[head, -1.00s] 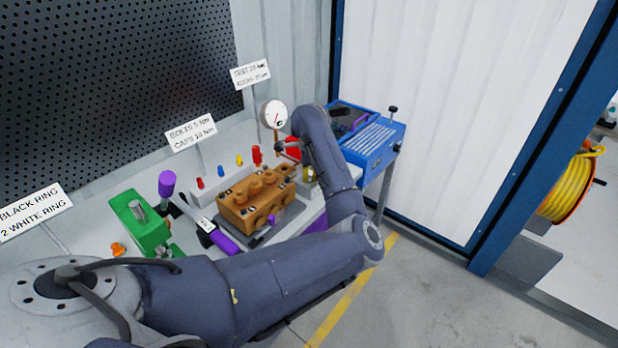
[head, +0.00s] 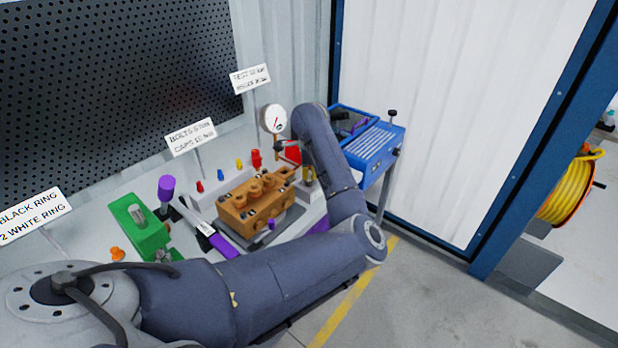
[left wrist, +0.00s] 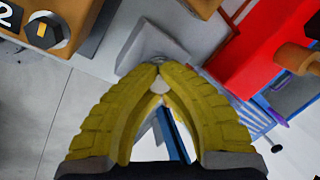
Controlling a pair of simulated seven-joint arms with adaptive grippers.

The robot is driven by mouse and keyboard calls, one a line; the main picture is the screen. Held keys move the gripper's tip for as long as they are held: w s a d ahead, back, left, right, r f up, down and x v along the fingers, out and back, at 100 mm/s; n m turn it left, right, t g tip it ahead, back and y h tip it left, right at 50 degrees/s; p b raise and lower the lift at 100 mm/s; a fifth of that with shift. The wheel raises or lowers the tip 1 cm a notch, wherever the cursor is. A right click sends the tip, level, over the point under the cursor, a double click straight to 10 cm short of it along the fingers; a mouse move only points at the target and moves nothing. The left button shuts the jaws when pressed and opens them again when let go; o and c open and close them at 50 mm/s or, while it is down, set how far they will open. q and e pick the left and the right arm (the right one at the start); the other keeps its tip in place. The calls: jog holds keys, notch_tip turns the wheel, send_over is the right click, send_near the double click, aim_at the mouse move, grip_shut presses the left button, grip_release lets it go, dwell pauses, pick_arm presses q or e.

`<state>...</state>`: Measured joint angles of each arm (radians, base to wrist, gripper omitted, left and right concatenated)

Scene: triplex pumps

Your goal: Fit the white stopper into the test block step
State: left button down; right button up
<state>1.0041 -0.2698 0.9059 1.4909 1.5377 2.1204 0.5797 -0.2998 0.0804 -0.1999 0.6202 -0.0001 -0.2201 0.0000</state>
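My left gripper (left wrist: 160,72) has yellow ribbed fingers whose tips meet around a small whitish piece, which looks like the white stopper (left wrist: 161,86); only a little of it shows. The tips are at the edge of a light grey block (left wrist: 150,43), which may be the test block step. I cannot tell whether the stopper touches it. In the head view the left gripper (head: 308,174) is a small yellow patch beside the brown pump (head: 250,203), partly hidden by my arm. My right gripper is not in view.
A red box (left wrist: 245,65) with a brown fitting stands close right of the fingers. The pump and a bolt head lie upper left in the wrist view. A dial gauge (head: 273,118), green fixture (head: 145,228) and blue case (head: 375,140) are around the bench.

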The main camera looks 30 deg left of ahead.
pick_arm(q)
jog(key=w+a+r+v, duration=0.1)
jog(key=w+a+v, duration=0.15)
jog(key=v, duration=1.45)
jog(key=shift+g+h, duration=0.8)
jog(key=f, duration=1.1)
jog(key=shift+w+a+f, duration=0.3)
jog(key=shift+w+f, duration=0.05)
jog(key=shift+w+d, duration=0.1)
jog(key=shift+d, duration=0.1)
jog(key=shift+f, duration=0.1)
jog(key=shift+f, duration=2.7)
jog(key=shift+f, duration=1.05)
